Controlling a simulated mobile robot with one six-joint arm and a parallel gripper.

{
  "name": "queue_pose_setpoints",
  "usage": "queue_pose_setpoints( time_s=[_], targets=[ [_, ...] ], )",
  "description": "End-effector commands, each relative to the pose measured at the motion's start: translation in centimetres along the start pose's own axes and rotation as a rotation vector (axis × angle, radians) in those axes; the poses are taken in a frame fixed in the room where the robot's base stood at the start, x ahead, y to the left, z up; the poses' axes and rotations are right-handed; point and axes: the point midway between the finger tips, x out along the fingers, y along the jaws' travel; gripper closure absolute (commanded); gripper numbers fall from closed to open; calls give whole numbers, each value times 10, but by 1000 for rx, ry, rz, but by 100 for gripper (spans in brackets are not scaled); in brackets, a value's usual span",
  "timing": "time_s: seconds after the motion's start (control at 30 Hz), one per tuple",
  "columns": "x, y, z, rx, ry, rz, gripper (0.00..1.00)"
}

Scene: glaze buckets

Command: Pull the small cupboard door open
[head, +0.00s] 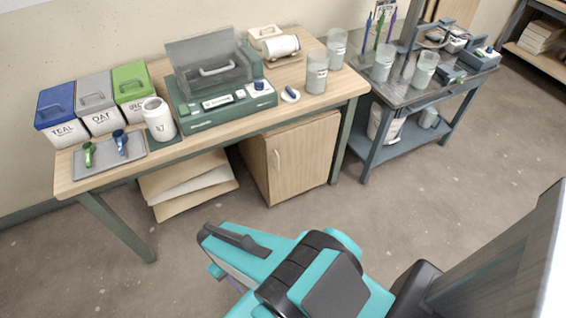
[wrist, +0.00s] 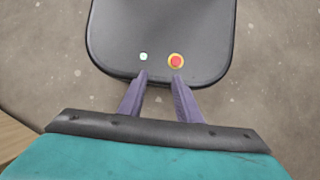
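The small wooden cupboard (head: 255,172) stands on the floor under the long workbench. Its door (head: 308,160) faces the front and looks shut, with a pale upright handle (head: 277,160) near its left edge. My gripper (wrist: 160,76) has two purple fingers standing apart with nothing between them. In the head view my gripper (head: 235,285) is mostly hidden under my teal arm, low in front of the cupboard and well apart from it. The wrist view points down at my own dark base and the floor; the handle is not in that view.
A grey cart (head: 400,142) stands at right. The floor (head: 150,285) before the cupboard is clear.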

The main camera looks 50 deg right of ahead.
Motion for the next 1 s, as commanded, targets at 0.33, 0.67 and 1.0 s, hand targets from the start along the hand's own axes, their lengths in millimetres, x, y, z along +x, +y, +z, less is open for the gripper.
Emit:
queue_pose_setpoints(
  time_s=[0.33,0.67,1.0],
  targets=[
    [0,0,0,0,0,0,69],
    [7,0,-14,84,7,-62,69],
    [16,19,-68,436,20,-334,69]
  ],
)
